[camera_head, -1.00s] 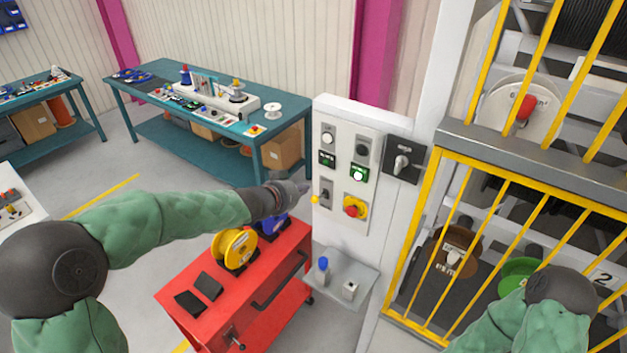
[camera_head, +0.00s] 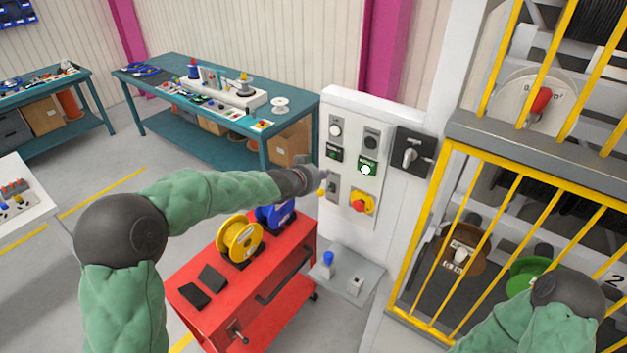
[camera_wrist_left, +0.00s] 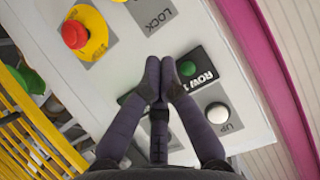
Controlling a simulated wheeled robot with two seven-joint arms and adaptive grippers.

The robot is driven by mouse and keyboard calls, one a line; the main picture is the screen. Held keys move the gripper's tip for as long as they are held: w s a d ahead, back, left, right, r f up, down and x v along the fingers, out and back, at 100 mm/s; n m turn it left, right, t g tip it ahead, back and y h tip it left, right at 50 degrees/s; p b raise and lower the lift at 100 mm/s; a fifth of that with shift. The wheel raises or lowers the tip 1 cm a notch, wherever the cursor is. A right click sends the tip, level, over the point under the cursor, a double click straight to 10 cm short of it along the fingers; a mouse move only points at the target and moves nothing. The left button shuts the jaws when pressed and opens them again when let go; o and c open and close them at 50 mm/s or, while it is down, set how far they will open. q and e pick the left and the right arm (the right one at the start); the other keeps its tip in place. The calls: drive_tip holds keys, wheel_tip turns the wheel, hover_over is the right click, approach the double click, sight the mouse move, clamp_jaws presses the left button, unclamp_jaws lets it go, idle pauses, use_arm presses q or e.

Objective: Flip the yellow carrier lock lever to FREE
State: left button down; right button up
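The carrier lock lever is on a grey plate low on the left of the white control panel; its yellow tip (camera_head: 321,192) shows just below my left gripper (camera_head: 322,173). In the left wrist view the grey LOCK plate (camera_wrist_left: 152,14) is at the top edge, with a bit of yellow beside it. The lever's position is unclear. My left gripper (camera_wrist_left: 160,62) has its fingertips together and empty, in front of the ROW 1 button plate (camera_wrist_left: 200,78), above the lock plate on the panel. Whether it touches the panel cannot be told. My right gripper is out of view.
A small grey shelf (camera_head: 336,284) juts out below. A red cart (camera_head: 262,291) with reels stands left; a yellow cage (camera_head: 463,248) stands right.

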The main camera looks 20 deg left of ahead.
sight(320, 193)
use_arm(q)
drive_tip(key=shift+x, duration=1)
drive_tip(key=shift+s+a+f+b, duration=0.1)
drive_tip(key=shift+a+f+b, duration=0.15)
drive_tip(key=shift+f, duration=0.35)
drive_tip(key=shift+s+a+f+b, duration=0.1)
drive_tip(key=shift+f+b, duration=0.2)
drive_tip(key=shift+f, duration=0.3)
drive_tip(key=shift+s+a+f, duration=0.2)
drive_tip(key=shift+f, duration=0.45)
